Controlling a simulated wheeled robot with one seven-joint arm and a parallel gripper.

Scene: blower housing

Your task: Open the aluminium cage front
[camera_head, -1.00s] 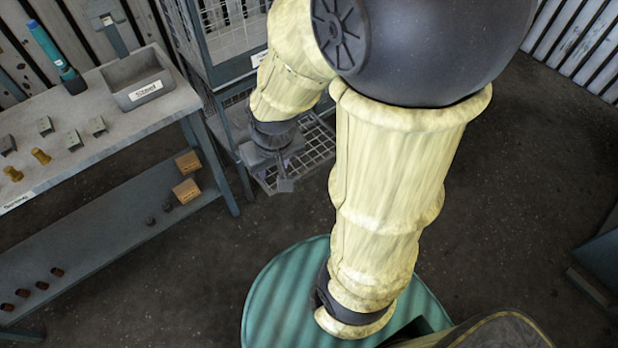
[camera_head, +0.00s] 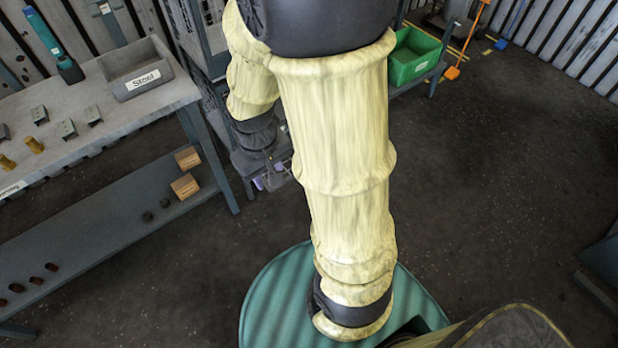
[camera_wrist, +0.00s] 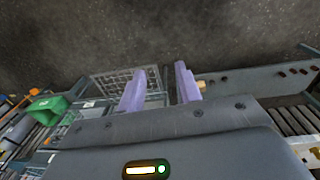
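My gripper (camera_wrist: 160,84) shows two lilac fingers in the wrist view, spread apart with nothing clearly held between them. In the head view my gripper (camera_head: 270,178) is small and partly hidden at the lower front of the rack. A grey wire-mesh panel (camera_wrist: 108,84), apparently a cage front, lies just beyond and left of the fingers in the wrist view. I cannot tell whether the fingers touch it, nor which metal it is. In the head view my arm covers most of the rack and its mesh.
A workbench (camera_head: 150,110) with a bin labelled Steel (camera_head: 136,72) and a lower shelf stands on the left. A green bin (camera_head: 413,58) sits behind my arm; it also shows in the wrist view (camera_wrist: 47,108).

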